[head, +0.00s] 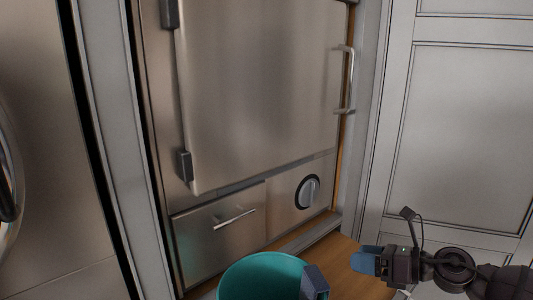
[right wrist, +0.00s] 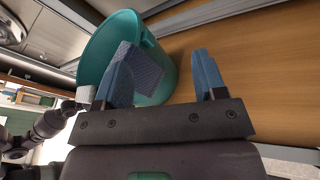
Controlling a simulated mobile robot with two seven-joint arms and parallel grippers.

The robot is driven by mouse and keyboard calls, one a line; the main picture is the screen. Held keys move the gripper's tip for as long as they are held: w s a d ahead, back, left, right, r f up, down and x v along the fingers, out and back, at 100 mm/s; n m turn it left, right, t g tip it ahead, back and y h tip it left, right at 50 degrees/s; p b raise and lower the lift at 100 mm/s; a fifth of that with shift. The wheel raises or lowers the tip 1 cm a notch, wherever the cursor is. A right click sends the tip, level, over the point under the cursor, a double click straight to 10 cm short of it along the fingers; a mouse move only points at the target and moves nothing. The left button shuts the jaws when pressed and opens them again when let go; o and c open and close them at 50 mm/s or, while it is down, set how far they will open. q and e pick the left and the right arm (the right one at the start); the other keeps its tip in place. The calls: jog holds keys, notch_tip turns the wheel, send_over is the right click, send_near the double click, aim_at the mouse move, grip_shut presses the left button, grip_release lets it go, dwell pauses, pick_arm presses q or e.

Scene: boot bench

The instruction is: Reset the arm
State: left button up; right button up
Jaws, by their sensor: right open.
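My right gripper (head: 365,262) comes in from the right in the head view, with blue fingers. In the right wrist view its two blue fingers (right wrist: 165,80) stand apart with nothing gripped between them. A teal bucket (head: 262,272) stands at the bottom of the head view, left of this gripper; it also shows in the right wrist view (right wrist: 100,52). A grey-blue textured piece (right wrist: 143,70) shows against the bucket, behind the left finger; I cannot tell if they touch. A dark jointed arm, apparently my left one, shows at the left there; its fingers are not clear.
A steel cabinet (head: 255,95) with a door handle (head: 348,80), a drawer (head: 220,238) and a round knob (head: 308,191) stands behind the bucket. A grey panelled door (head: 460,130) is at the right. The wooden surface (head: 345,275) near the right gripper is bare.

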pick_arm(q)
jog(key=shift+t, duration=0.3)
notch_tip(320, 180, up, 5)
jog(key=p, duration=0.5)
jog(key=shift+r, duration=0.15)
pick_arm(e)
jog(key=s+d+f+n+t+h, duration=0.1)
jog(key=s+d+f+n+h, duration=0.1)
jog(key=s+f+n+h, duration=0.2)
jog(key=s+d+f+n+t+h, duration=0.1)
jog(key=s+f+n+h, duration=0.3)
jog(key=s+f+n, duration=0.6)
jog(key=s+d+f+n+t+h, duration=0.1)
jog(key=s+d+f+n+h, duration=0.2)
jog(key=s+n, duration=1.3)
notch_tip(320, 180, down, 5)
jog(key=shift+s+r+h, duration=0.2)
jog(key=shift+s+h, duration=0.9)
pick_arm(q)
jog(key=shift+w, duration=0.2)
pick_arm(e)
jog(key=shift+a, duration=0.1)
